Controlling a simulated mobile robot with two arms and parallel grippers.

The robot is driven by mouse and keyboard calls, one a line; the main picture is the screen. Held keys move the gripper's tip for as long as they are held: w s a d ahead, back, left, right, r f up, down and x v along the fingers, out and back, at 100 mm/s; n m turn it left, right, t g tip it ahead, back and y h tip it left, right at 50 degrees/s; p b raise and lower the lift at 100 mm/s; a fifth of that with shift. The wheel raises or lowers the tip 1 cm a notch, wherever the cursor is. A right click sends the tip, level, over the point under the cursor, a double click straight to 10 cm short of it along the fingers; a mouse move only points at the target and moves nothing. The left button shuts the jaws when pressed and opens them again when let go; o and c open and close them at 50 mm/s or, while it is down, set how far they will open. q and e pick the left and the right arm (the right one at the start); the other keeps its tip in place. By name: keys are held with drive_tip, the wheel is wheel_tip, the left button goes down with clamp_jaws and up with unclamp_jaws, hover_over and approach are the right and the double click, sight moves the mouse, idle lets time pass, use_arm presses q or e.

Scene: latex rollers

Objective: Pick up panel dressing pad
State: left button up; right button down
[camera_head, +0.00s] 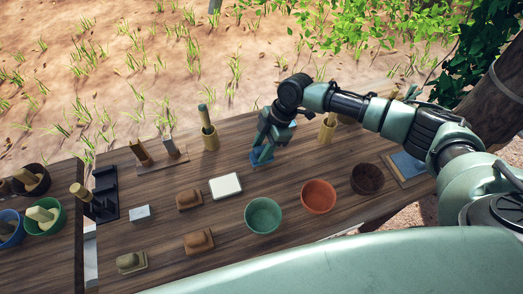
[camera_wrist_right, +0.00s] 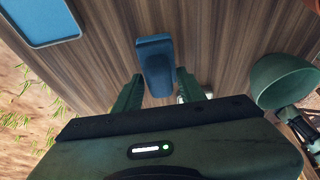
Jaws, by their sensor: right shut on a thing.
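A blue pad (camera_head: 256,161) with a raised grip is at my right gripper (camera_head: 263,152), over the back of the wooden table. In the right wrist view the blue pad (camera_wrist_right: 155,62) lies between the two green fingers of the right gripper (camera_wrist_right: 160,92), which is shut on it. I cannot tell whether the pad touches the table. I take it as the panel dressing pad, as no label shows. My left gripper is not in view.
A green bowl (camera_head: 263,215), an orange bowl (camera_head: 318,196) and a dark brown bowl (camera_head: 367,178) stand toward the front right. A white tile (camera_head: 225,186) and brown handled blocks (camera_head: 198,242) lie left. A blue tray (camera_head: 408,165) is at the right.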

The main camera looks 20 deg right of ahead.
sight(261, 149)
wheel_tip(261, 149, up, 19)
drive_tip(key=b, duration=0.2)
drive_tip(key=shift+r, duration=0.15)
drive_tip(key=c, duration=1.8)
unclamp_jaws()
drive_tip(key=shift+c, duration=1.1)
